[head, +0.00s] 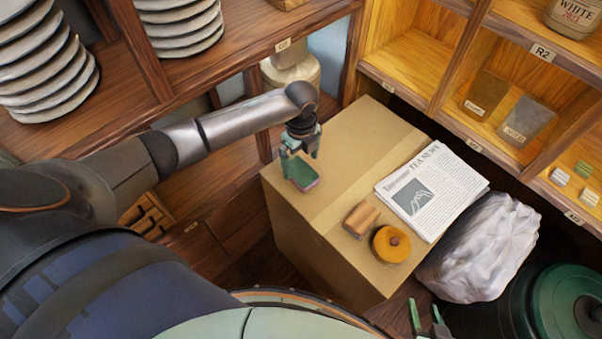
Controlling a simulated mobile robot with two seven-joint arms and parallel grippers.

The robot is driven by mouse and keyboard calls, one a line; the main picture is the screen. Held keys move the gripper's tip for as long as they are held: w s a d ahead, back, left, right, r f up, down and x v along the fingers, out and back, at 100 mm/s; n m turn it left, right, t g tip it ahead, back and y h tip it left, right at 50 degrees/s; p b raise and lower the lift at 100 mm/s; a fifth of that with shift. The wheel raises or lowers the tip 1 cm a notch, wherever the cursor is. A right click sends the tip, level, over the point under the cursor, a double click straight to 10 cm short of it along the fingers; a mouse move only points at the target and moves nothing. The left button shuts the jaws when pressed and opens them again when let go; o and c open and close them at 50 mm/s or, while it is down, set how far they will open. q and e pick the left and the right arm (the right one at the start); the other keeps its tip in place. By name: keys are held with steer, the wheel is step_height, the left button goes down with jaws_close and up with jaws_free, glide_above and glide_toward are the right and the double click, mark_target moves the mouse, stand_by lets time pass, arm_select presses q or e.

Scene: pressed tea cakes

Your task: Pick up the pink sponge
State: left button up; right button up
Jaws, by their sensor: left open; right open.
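The sponge (302,175) has a green top and a pink lower edge. It appears to lie on the cardboard box (335,150), near the box's left edge. My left gripper (300,158) is open and points down at the sponge's far end. One finger is close to each side of that end; I cannot tell whether they touch it. My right gripper (427,318) is open and empty at the bottom edge of the view, low in front of the box and away from the sponge.
A newspaper stack (434,190), a wooden block (361,219) and a round orange object (391,244) lie on the box's right part. A pale crumpled bag (480,248) and a green bin (567,300) stand to the right. Shelves with stacked discs (45,65) rise behind.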

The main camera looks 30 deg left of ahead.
mark_target(301, 170)
arm_select(q)
step_height(301, 170, down, 3)
steer(key=shift+w, duration=0.1)
steer(key=shift+f, duration=0.45)
steer(key=shift+c, duration=0.6)
steer(key=c, duration=1.2)
steer(key=shift+o, duration=0.2)
